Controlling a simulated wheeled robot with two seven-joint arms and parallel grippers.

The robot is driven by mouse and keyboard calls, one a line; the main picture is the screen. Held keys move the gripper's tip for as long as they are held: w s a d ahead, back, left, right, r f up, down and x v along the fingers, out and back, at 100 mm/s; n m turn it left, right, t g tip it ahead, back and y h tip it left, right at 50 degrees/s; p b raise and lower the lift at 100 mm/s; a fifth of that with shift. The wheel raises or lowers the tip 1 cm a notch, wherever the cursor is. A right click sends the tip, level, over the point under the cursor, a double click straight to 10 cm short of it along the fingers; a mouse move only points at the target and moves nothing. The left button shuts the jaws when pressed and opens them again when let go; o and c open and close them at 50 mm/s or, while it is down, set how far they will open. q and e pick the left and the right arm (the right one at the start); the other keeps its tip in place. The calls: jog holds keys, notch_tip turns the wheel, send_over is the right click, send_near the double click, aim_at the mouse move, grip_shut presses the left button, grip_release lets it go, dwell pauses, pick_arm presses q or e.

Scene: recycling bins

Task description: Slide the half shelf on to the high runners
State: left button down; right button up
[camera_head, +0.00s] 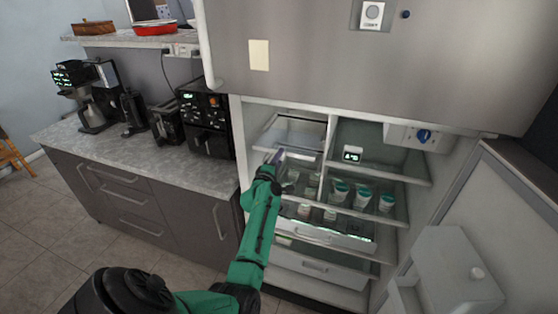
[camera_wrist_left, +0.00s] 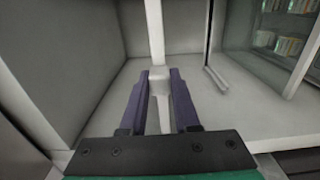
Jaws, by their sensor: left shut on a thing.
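The half shelf (camera_head: 300,154), a pale panel with a white front edge, is in the upper left part of the open fridge. My left gripper (camera_head: 279,156) reaches in from the front and meets this edge. In the left wrist view the purple fingers of my gripper (camera_wrist_left: 159,80) are closed on a white piece of the half shelf (camera_wrist_left: 159,73). I cannot tell whether the shelf rests on the high runners, which are too small to make out. My right gripper is not in view.
An upright white divider (camera_head: 330,140) stands right of the half shelf. Lower shelves hold several jars with green lids (camera_head: 363,196), above a drawer (camera_head: 312,236). The open fridge door (camera_head: 470,225) is at right. A counter (camera_head: 130,150) with coffee machines is at left.

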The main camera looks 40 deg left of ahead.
aim_at(290, 139)
pick_arm(q)
jog(key=shift+b+x, duration=1.1)
jog(key=shift+x, duration=0.55)
jog(key=shift+b+x, duration=1.25)
jog(key=shift+x, duration=0.25)
jog(key=shift+b+x, duration=1.6)
jog(key=shift+b, duration=0.15)
jog(key=shift+b+x, duration=1.25)
jog(key=shift+b, duration=0.9)
jog(key=c, duration=0.6)
grip_release()
jog(key=shift+a+r, duration=0.1)
